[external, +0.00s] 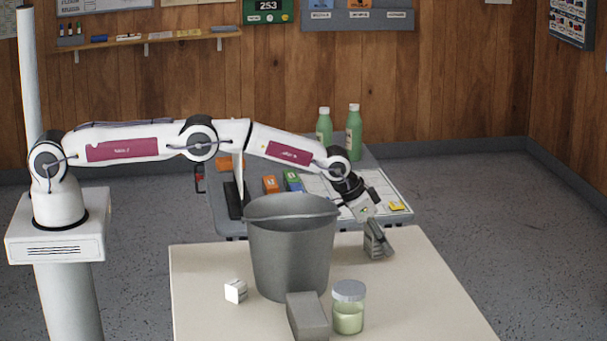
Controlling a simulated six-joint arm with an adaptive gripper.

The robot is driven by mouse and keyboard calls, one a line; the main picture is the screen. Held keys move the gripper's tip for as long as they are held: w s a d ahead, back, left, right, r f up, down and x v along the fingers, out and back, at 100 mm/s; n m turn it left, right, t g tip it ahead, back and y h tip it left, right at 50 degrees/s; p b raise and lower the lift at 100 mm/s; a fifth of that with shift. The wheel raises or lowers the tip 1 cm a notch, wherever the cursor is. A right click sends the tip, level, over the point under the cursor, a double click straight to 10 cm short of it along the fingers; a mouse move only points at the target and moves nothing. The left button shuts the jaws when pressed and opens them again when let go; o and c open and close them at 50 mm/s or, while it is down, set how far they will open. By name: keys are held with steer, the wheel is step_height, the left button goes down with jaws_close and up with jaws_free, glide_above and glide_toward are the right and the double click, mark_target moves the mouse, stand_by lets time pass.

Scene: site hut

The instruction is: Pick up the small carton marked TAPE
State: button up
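No TAPE marking is readable in this view, so I cannot tell which thing is the carton. A small white box (235,291) with faint dark marks sits tilted to the view on the pale table, left of the bucket. A grey box (308,316) stands at the front, before the bucket; no label shows on it. My gripper (379,254) points down low over the table's back right part, right of the bucket and well away from the white box. Its fingers are small and dark here, and I cannot tell whether they are open or hold something.
A large grey bucket (291,250) stands mid-table. A lidded jar (348,309) of pale green content stands right of the grey box. The table's right side is clear.

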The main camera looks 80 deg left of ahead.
stand_by(0.3)
step_height(320, 180, up, 10)
stand_by(0.8)
